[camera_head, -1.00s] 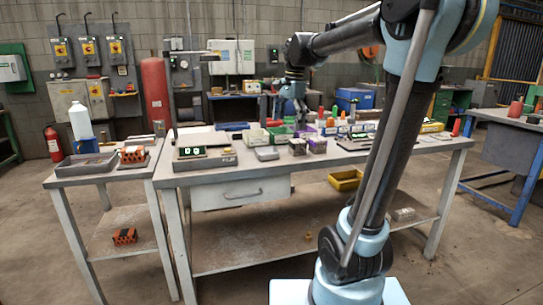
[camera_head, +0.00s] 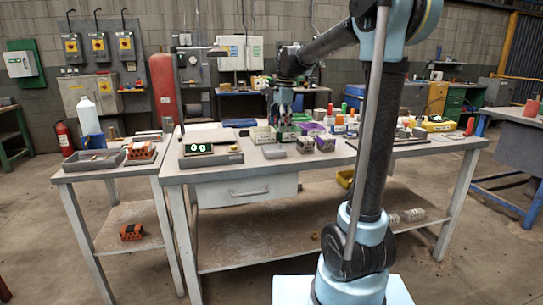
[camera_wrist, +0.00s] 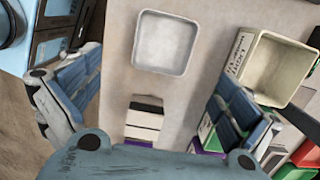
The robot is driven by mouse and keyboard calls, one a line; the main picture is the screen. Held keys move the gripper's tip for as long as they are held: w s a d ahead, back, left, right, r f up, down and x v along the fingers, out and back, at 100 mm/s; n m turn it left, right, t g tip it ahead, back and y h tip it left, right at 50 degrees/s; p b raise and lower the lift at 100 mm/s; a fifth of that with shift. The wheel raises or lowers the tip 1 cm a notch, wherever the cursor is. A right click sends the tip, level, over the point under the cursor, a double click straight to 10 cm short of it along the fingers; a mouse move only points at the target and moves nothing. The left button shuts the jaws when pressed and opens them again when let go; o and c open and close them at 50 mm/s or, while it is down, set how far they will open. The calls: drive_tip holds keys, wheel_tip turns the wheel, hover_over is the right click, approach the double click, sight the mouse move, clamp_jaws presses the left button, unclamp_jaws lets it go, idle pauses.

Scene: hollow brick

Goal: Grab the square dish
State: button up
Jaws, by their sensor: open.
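The square dish (camera_wrist: 165,42) is a shallow, pale grey tray with rounded corners and looks empty. It lies flat on the workbench, at the upper middle of the wrist view. In the head view the dish (camera_head: 274,152) is near the bench's front edge, right of the scale. My gripper (camera_wrist: 157,78) is open, its two blue-padded fingers wide apart to the left and right of the picture. The dish is ahead of the fingers and not touched by them. In the head view my gripper (camera_head: 283,120) hangs above the bench, behind the dish.
A cream open box (camera_wrist: 268,68) stands right of the dish, close to my right finger. Bottles and boxes crowd the bench's right half.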

sight(274, 147)
drive_tip(key=f, duration=0.4)
drive_tip(key=shift+a, duration=0.2)
drive_tip(key=f, duration=0.2)
drive_tip(key=a+f, duration=0.1)
drive_tip(key=f, duration=0.1)
drive_tip(key=shift+s+a, duration=0.1)
drive_tip(key=shift+a, duration=0.1)
drive_tip(key=shift+f, duration=0.65)
drive_tip(key=c, duration=1.1)
